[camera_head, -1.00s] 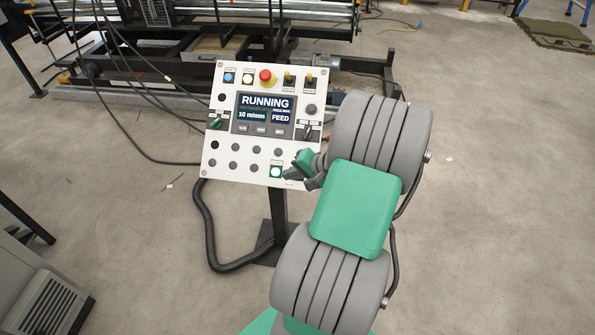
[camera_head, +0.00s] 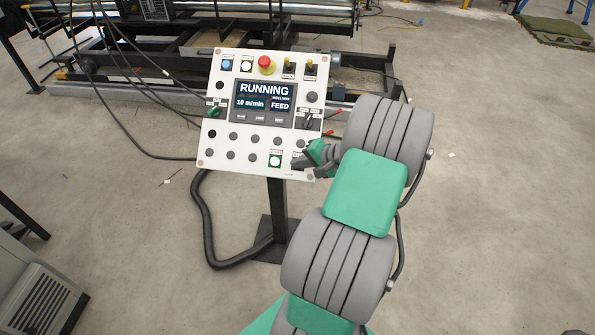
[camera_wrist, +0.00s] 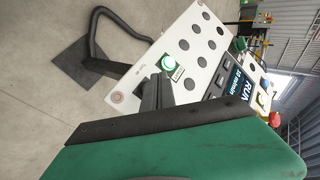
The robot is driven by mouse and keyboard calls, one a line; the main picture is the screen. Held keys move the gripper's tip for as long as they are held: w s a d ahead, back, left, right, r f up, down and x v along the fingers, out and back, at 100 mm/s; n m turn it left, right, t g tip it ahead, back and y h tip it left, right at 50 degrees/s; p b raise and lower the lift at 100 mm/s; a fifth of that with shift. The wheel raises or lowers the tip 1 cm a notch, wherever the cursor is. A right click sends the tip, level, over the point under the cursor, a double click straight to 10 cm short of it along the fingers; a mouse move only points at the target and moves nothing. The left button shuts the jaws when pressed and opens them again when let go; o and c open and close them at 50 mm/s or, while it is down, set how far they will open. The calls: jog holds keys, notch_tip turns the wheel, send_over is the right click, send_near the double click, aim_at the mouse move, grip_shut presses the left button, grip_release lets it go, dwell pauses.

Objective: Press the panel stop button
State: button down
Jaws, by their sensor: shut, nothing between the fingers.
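The white control panel (camera_head: 215,150) stands on a post, and its screen (camera_head: 265,102) reads RUNNING, 10 m/min and FEED. A red mushroom button (camera_head: 265,63) on a yellow base sits at the panel's top; it also shows at the right of the wrist view (camera_wrist: 274,118). A white button in a green frame (camera_head: 275,160) sits at the bottom edge and shows close by in the wrist view (camera_wrist: 168,62). Its label is too small to read. My gripper (camera_head: 298,164) is shut and empty, just right of the green-framed button, over the panel's lower right corner. Contact cannot be told.
Blue (camera_head: 228,77) and white (camera_head: 246,78) buttons, two toggle switches and a green selector (camera_head: 214,111) share the panel. A thick black cable hangs by the post. A dark machine frame (camera_head: 150,75) stands behind.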

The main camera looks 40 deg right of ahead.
jog(key=shift+w+d+f+b, duration=0.2)
jog(key=shift+w+d+f, duration=0.1)
jog(key=shift+f, duration=0.1)
jog(key=shift+w+d+f+b, duration=0.15)
jog(key=shift+d+f, duration=0.1)
jog(key=shift+f, duration=0.15)
dwell(1.4)
jog(key=shift+w+d+f, duration=0.2)
jog(key=shift+f, duration=0.1)
jog(key=shift+w+d+f+b, duration=0.2)
jog(key=shift+f+b, duration=0.15)
jog(key=shift+b, duration=0.2)
dwell(0.4)
jog(key=shift+s+r, duration=0.1)
jog(key=shift+s+a+r+p, duration=0.1)
jog(key=shift+a+r+p, duration=0.05)
jog(key=shift+r+p, duration=0.35)
jog(key=shift+s+a+r, duration=0.1)
jog(key=shift+s+a, duration=0.1)
jog(key=shift+a, duration=0.05)
